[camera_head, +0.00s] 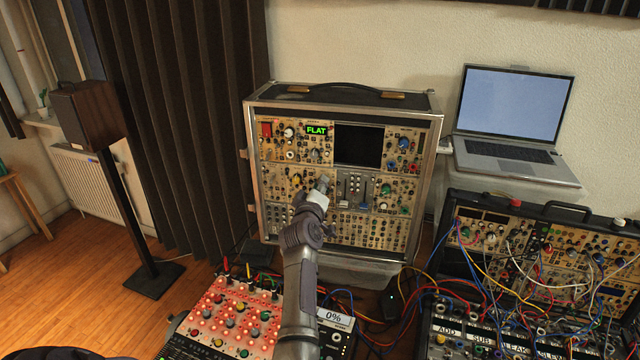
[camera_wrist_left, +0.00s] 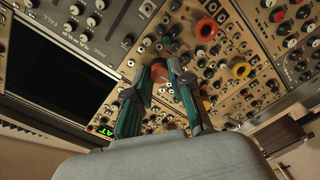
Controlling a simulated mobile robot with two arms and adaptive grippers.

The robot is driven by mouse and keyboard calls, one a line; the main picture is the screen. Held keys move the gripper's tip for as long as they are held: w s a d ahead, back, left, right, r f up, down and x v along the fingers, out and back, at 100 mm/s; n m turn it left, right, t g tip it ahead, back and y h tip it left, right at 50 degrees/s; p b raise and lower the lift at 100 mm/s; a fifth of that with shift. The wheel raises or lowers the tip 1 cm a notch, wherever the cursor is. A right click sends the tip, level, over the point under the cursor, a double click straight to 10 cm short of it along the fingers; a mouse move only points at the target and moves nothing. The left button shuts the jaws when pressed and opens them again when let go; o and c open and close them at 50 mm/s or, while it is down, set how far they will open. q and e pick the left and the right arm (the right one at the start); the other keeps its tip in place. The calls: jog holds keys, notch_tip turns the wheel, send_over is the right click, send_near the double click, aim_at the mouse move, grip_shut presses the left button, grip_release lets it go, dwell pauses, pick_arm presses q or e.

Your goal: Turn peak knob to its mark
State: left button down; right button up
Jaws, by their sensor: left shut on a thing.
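The tall synth case (camera_head: 438,160) stands upright against the curtain and wall, its panel full of knobs. My left gripper (camera_head: 323,182) is at the middle of that panel and hides the knob at its fingertips in the head view. In the wrist view an orange-red knob (camera_wrist_left: 160,73) shows between the fingertips of the left gripper (camera_wrist_left: 163,70), which is shut on it. I take it as the peak knob; its label and mark cannot be read. My right gripper is not in view.
A dark screen (camera_head: 358,146) sits on the panel right of the display. A red-lit panel (camera_head: 225,318) and a box reading 0% (camera_head: 333,317) lie in front. Cabled cases (camera_head: 545,245) stand at right, below a laptop (camera_head: 515,115). A speaker (camera_head: 88,110) stands at left.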

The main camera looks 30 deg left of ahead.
pick_arm(q)
jog(key=shift+a+r+n+p, duration=0.1)
jog(key=shift+n+p, duration=0.45)
jog(key=shift+n, duration=1.35)
jog(key=shift+r+n+p, duration=0.1)
jog(key=shift+n+p, duration=0.4)
jog(key=shift+n, duration=1.4)
jog(key=shift+f, duration=0.1)
jog(key=c, duration=1)
grip_release()
jog(key=shift+f, duration=0.1)
jog(key=shift+h, duration=0.3)
